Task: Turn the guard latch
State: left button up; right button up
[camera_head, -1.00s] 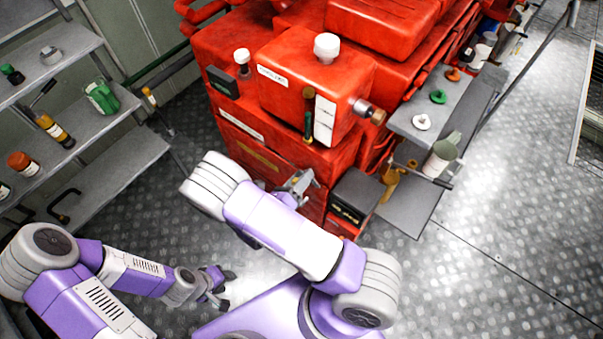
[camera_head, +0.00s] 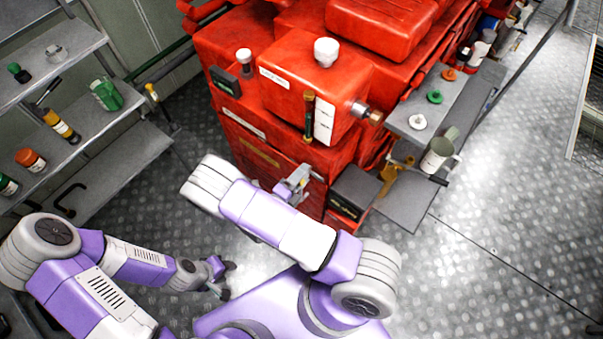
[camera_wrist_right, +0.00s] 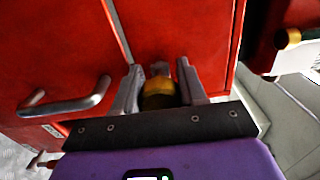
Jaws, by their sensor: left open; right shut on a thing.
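The guard latch (camera_wrist_right: 158,94) is a small yellow-brown knob with a grey end, on the red guard panel (camera_wrist_right: 165,30) in the right wrist view. My right gripper (camera_wrist_right: 160,76) has its two fingers on either side of it and is shut on it. In the head view my right gripper (camera_head: 298,184) is at the lower front of the red machine (camera_head: 275,160), and the latch is hidden there by the gripper and arm. My left gripper (camera_head: 222,278) is open and empty above the floor, apart from the machine.
A grey bar handle (camera_wrist_right: 68,106) stands out from the red panel left of the latch. A dark box (camera_head: 352,193) sits right of my right gripper. A grey side shelf (camera_head: 425,125) holds small caps. Shelves with bottles (camera_head: 75,160) stand at the left.

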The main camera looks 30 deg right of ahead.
jog(key=shift+w, duration=0.1)
dwell(0.5)
jog(key=o, duration=1)
jog(key=b+v, duration=0.1)
jog(key=v, duration=0.6)
jog(key=shift+a, duration=0.3)
